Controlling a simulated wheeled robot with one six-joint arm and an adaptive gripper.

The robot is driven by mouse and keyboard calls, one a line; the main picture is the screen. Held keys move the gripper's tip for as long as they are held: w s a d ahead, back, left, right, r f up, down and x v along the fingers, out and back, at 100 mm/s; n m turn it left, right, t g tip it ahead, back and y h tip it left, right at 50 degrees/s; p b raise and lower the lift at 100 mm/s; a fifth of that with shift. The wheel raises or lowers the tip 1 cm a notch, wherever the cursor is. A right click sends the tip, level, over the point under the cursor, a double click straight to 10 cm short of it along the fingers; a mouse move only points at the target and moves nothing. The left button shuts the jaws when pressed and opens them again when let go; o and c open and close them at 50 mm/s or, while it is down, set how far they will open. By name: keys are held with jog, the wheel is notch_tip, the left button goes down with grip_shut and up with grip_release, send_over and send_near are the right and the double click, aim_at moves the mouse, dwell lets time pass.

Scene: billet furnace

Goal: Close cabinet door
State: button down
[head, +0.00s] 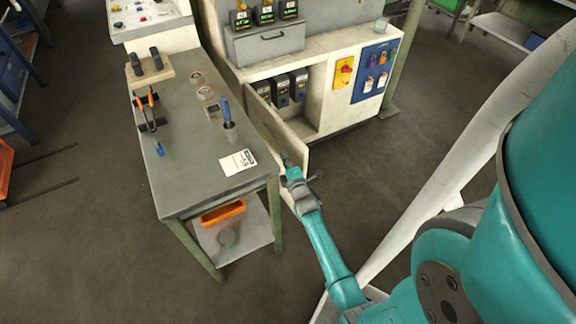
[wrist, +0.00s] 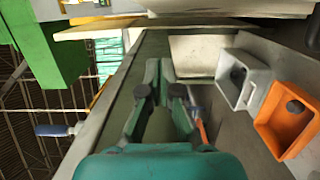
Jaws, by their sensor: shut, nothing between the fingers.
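The cabinet (head: 325,110) is a cream box standing behind the workbench, with its lower compartment open. Its cabinet door (head: 277,133) is a pale panel swung out toward the bench, with several dark units visible inside the opening. My gripper (head: 291,174) is at the near, free end of the door, low beside its edge. Whether it touches the door cannot be told. In the wrist view my gripper (wrist: 164,72) points away from the camera, with its fingers drawn together and nothing between them.
The grey workbench (head: 180,135) stands close left of the door and my gripper, bearing tools and a white card (head: 238,162). An orange bin (head: 223,212) is on its lower shelf. A control panel (head: 375,70) is on the cabinet's right. Floor is clear right of my gripper.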

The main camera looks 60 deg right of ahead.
aim_at(291, 146)
jog(key=shift+w+d, duration=0.2)
jog(key=shift+d, duration=1.3)
jog(key=shift+w+d, duration=0.15)
jog(key=shift+d, duration=1.3)
jog(key=shift+d, duration=0.1)
